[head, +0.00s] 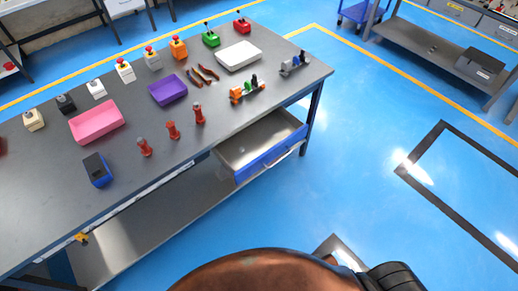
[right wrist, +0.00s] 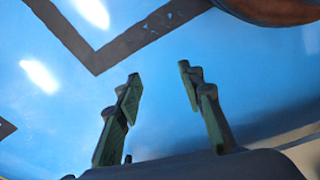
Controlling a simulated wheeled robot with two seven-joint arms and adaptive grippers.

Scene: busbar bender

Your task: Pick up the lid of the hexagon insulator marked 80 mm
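Three red hexagon insulators stand upright in a slanting row near the front edge of the workbench in the head view: a left one (head: 145,148), a middle one (head: 173,131) and a right one (head: 198,114). Each seems to have a narrower top part. Their markings are too small to read, so I cannot tell which is the 80 mm one. My left gripper is in neither view.
The workbench (head: 40,178) also holds a pink tray (head: 97,122), a purple tray (head: 168,90), a white tray (head: 239,56), a blue box (head: 98,169) and several button boxes at the back. A drawer (head: 262,148) stands open below. Blue floor (head: 360,200) to the right is clear.

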